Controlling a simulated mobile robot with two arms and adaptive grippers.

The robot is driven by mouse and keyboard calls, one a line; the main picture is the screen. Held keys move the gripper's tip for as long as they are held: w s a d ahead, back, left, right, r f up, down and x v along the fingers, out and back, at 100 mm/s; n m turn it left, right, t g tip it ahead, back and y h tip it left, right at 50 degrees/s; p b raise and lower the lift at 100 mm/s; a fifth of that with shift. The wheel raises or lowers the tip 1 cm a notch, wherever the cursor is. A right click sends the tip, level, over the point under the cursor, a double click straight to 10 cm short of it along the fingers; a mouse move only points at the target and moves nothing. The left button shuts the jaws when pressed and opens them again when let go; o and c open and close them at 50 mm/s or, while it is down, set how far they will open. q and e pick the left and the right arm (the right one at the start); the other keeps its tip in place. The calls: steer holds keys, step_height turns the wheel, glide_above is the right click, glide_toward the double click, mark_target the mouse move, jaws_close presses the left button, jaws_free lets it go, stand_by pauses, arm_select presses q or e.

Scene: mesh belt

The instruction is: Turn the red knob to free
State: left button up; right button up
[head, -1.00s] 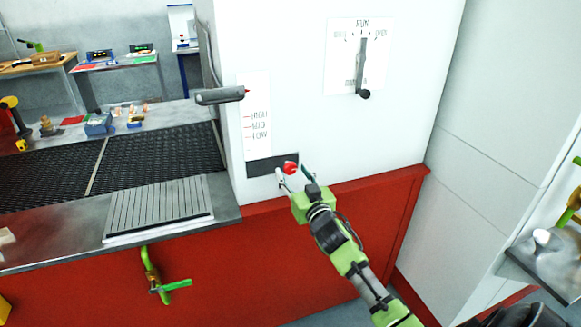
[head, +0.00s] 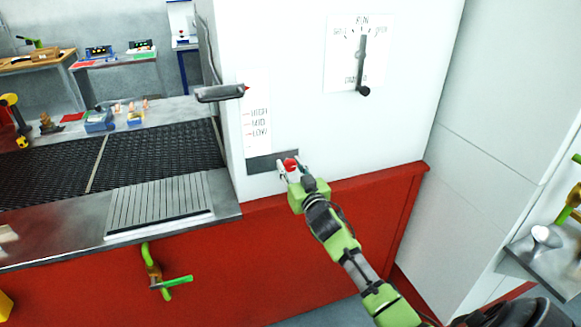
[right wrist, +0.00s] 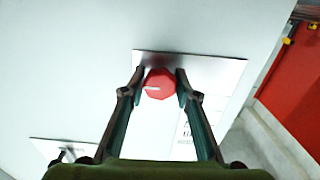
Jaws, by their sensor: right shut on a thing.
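The red knob (head: 290,163) sits on a dark plate (head: 262,164) low on the white cabinet front. In the right wrist view the red knob (right wrist: 159,84) shows a pale mark on its face, pointing left, and its plate (right wrist: 214,72) looks grey. My right gripper (head: 292,170) is at the knob, with a finger on each side of it. In the right wrist view the right gripper (right wrist: 159,86) is closed on the knob's sides. Lettering on the plate is partly hidden by a finger and too small to read. My left gripper is not in view.
Above the knob are a HIGH, MID, LOW scale (head: 258,115) and a grey handle (head: 219,93). A dial plate with a black-tipped lever (head: 362,70) is at upper right. The black mesh belt (head: 150,158) runs left, and a red ledge (head: 370,180) lies below.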

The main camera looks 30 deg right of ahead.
steer(key=n, duration=0.8)
steer(key=shift+n, duration=0.4)
steer(key=n, duration=0.9)
stand_by(0.5)
steer(key=o, duration=1.1)
